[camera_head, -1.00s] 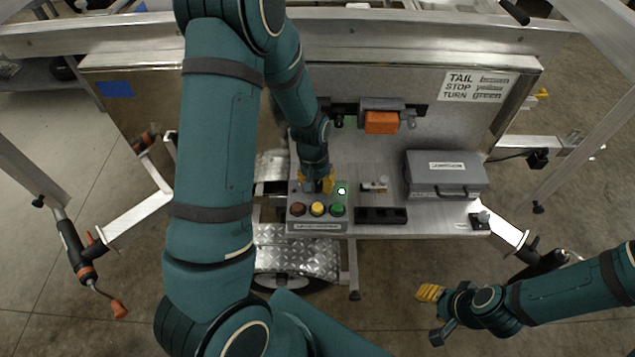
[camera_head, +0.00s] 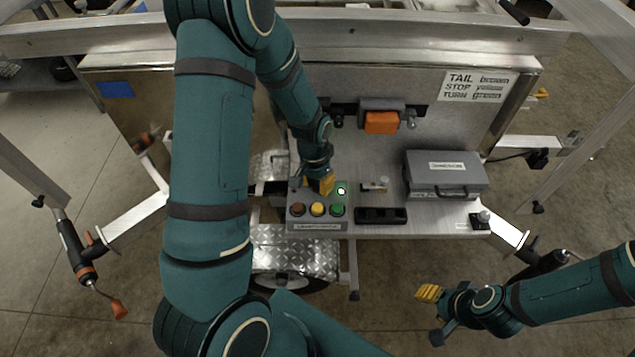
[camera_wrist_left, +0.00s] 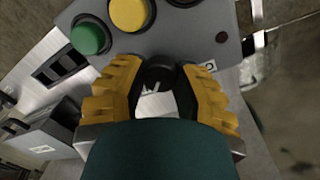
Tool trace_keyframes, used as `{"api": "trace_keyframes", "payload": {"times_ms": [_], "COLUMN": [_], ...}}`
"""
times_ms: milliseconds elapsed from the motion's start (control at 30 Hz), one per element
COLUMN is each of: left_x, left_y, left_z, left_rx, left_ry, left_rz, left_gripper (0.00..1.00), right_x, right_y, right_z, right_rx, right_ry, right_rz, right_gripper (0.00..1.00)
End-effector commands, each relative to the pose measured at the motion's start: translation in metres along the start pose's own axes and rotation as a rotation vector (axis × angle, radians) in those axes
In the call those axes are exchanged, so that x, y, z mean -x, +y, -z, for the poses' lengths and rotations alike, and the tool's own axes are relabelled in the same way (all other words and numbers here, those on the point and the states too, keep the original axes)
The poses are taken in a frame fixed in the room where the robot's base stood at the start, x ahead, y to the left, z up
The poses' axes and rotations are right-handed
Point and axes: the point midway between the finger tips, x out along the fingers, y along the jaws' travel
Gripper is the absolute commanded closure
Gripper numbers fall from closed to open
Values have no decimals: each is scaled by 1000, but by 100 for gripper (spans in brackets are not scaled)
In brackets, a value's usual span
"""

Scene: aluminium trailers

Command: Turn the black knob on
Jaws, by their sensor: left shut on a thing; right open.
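The black knob (camera_wrist_left: 158,72) sits on the grey control box, and in the left wrist view it is between the yellow fingers of my left gripper (camera_wrist_left: 157,88). The fingers are shut on the knob. In the head view my left gripper (camera_head: 321,184) is over the back part of the control box (camera_head: 318,226), and its fingers hide the knob. My right gripper (camera_head: 430,293) is open and empty, in front of the trailer at the lower right, away from the box.
Brown, yellow (camera_head: 317,209) and green buttons line the box's front. A black socket strip (camera_head: 381,215), a small switch (camera_head: 375,185) and a grey case (camera_head: 446,175) are to the right. An orange-fronted connector (camera_head: 381,122) is on the panel behind.

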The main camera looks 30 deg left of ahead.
Motion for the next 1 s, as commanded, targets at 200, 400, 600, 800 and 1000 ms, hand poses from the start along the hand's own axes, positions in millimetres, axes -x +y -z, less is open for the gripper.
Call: {"api": "trace_keyframes", "payload": {"times_ms": [200, 400, 600, 800, 1000], "left_x": [-2, -1, 2, 27, 68], "left_y": [0, 0, 0, 0, 0], "left_z": [-2, -1, 0, 1, 1], "left_rx": [1, 1, 1, 2, 2], "left_ry": [-6, -3, 0, 5, 5], "left_rz": [0, 0, 0, 1, 1], "left_gripper": [50, 34, 34, 34, 34], "right_x": [0, 0, 0, 0, 0], "right_y": [0, 0, 0, 0, 0], "right_z": [0, 0, 0, 0, 0], "right_rx": [0, 0, 0, 0, 0], "right_ry": [0, 0, 0, 0, 0], "right_rz": [0, 0, 0, 0, 0], "right_gripper": [53, 53, 53, 53, 53]}}
